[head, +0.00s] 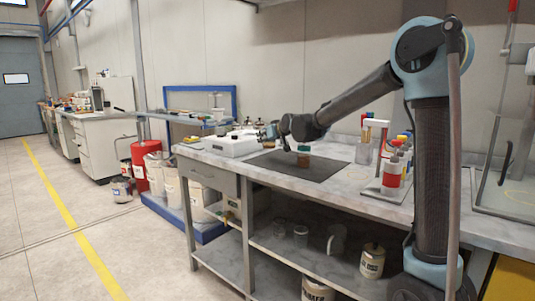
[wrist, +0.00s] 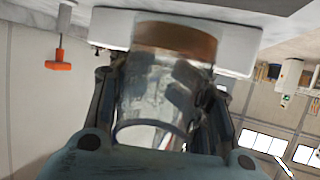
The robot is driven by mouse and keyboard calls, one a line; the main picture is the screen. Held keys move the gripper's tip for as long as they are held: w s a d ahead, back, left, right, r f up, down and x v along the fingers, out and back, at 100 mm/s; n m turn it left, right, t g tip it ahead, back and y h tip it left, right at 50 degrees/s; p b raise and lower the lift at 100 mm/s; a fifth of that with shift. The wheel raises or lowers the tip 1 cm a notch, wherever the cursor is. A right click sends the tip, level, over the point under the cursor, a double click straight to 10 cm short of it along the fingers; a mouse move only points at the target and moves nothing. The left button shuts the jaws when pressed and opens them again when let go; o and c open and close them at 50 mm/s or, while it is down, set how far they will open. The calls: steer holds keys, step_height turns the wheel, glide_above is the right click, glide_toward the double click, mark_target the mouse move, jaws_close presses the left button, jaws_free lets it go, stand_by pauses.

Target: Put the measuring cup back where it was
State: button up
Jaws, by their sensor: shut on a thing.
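The measuring cup (wrist: 165,85) is clear, with a brown band of content at its base end. It fills the middle of the wrist view, which looks upside down. My gripper (wrist: 160,100) is shut on it, one finger on each side. In the head view my gripper (head: 272,131) is above the bench, beside the white box-shaped device (head: 232,144). The cup is hard to make out there. A white surface (wrist: 238,50) lies behind the cup's base in the wrist view; I cannot tell whether they touch.
A dark mat (head: 325,170) covers part of the bench, with a small brown, green-topped container (head: 304,156) on it. A rack of coloured bottles (head: 392,178) stands to the right. Glass vessels and a can (head: 373,261) stand on the shelf below. An orange-handled tool (wrist: 58,66) shows nearby.

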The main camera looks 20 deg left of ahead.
mark_target(272, 146)
steer(key=shift+s+f, duration=0.1)
steer(key=shift+f, duration=2.65)
steer(key=o, duration=1.4)
steer(key=shift+c, duration=0.2)
steer(key=v, duration=1.1)
steer(key=shift+s+r, duration=0.1)
steer(key=shift+r, duration=0.05)
steer(key=shift+s+d+r, duration=0.1)
steer(key=shift+s+d, duration=0.15)
